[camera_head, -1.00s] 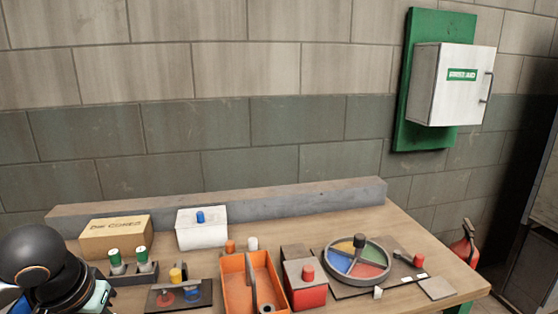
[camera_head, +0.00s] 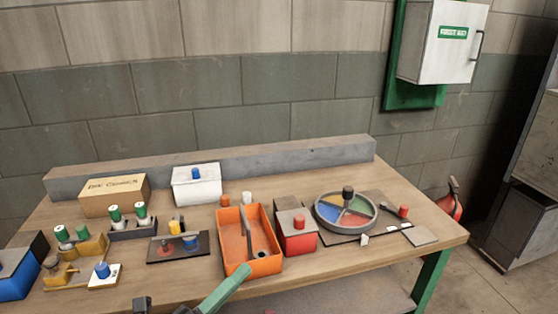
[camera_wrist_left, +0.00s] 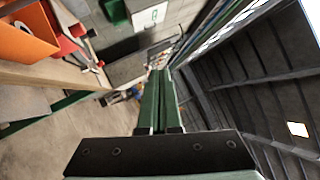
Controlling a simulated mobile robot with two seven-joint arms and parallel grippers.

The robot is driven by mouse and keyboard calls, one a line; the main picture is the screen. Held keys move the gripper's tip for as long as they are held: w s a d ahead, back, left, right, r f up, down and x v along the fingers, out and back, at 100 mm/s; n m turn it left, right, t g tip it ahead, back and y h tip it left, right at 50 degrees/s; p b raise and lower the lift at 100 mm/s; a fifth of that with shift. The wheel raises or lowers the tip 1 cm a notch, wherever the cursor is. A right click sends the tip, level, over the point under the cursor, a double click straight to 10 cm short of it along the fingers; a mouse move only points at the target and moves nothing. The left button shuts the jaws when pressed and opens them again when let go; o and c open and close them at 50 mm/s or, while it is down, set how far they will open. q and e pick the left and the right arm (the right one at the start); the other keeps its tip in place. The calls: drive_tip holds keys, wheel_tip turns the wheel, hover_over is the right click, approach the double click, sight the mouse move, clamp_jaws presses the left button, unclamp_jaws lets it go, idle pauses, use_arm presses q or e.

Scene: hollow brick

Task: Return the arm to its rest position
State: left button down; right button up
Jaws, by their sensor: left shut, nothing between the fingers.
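My left gripper (camera_head: 236,276) shows at the bottom middle of the head view, its green fingers pointing up and right just in front of the bench's near side. In the left wrist view its two green fingers (camera_wrist_left: 159,78) lie together with nothing between them. The fingertips look close to the orange tray (camera_head: 262,268) in the head view, but I cannot tell whether they touch it. The rest of the left arm is mostly out of frame. My right gripper is not in view.
The wooden workbench (camera_head: 330,262) holds a cardboard box (camera_head: 114,196), a white box (camera_head: 197,188), a red box (camera_head: 296,238), a coloured dial (camera_head: 346,212) and several small fixtures at the left. Open floor (camera_head: 490,285) lies right of the bench.

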use_arm(q)
drive_tip(key=a+f+n+t+y, duration=0.1)
drive_tip(key=a+f+n+y, duration=0.4)
drive_tip(key=f+n+y, duration=0.65)
drive_tip(key=s+a+f+n+g, duration=0.1)
drive_tip(key=s+f+n+g, duration=0.2)
drive_tip(key=s+f+n, duration=0.35)
drive_tip(key=s+a+f+n+g, duration=0.1)
drive_tip(key=s+f+n+g, duration=0.2)
drive_tip(key=f+n, duration=0.65)
drive_tip(key=s+a+r+y+p, duration=0.2)
drive_tip(key=s+r+p, duration=0.2)
drive_tip(key=p, duration=0.8)
drive_tip(key=shift+s+a+r+g, duration=0.3)
drive_tip(key=shift+a+r+g, duration=0.1)
drive_tip(key=shift+r, duration=0.4)
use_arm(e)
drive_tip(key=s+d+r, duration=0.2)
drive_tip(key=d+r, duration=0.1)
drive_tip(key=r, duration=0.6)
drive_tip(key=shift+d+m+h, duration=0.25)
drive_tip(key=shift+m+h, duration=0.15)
